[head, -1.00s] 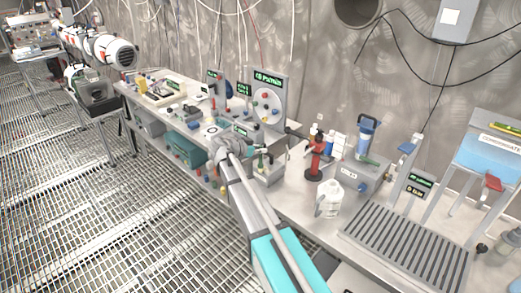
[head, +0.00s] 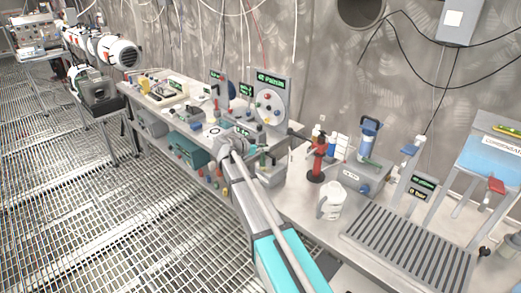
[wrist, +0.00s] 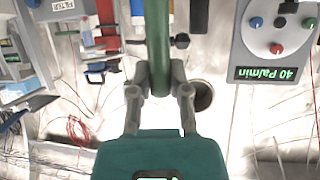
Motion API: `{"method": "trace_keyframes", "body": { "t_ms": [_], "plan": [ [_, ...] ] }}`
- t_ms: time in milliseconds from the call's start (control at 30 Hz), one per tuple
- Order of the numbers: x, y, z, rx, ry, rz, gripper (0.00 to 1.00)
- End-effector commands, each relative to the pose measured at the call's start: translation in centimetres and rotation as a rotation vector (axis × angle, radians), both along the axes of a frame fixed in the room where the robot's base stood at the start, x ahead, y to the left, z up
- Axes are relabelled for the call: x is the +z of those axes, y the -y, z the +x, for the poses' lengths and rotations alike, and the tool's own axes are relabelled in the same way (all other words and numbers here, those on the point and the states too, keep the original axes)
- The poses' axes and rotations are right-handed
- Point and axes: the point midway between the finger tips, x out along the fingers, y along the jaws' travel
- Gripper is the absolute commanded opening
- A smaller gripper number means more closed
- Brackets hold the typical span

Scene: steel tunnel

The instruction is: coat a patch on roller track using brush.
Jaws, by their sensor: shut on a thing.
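In the wrist view my gripper (wrist: 160,92) is shut on a green, upright bar-like handle (wrist: 158,35), which I take for the brush. Its bristles are out of the frame or hidden. In the head view my arm reaches up to the middle of the bench, and the fingers cannot be made out there. The roller track (head: 410,250) is a grey slatted bed at the right front of the bench. It lies well to the right of my arm's end. I cannot make out a marked patch on it.
A white jug (head: 331,200) and a red stand (head: 318,160) stand left of the track. A round-dial panel (head: 270,98) stands near my arm's end. A raised blue tray (head: 490,160) is at the right.

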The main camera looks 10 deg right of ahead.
Motion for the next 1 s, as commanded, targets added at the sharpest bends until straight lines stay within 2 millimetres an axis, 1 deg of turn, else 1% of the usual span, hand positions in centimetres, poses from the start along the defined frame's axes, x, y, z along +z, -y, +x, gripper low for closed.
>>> {"method": "trace_keyframes", "body": {
  "t_ms": [433,867,1000],
  "plan": [
    [-0.1,2.2,1.6,0.000,0.001,0.000,0.00],
    [0.0,2.3,1.7,0.001,0.000,0.000,0.00],
    [0.5,2.3,1.7,0.001,0.000,0.000,0.00]
  ]
}}
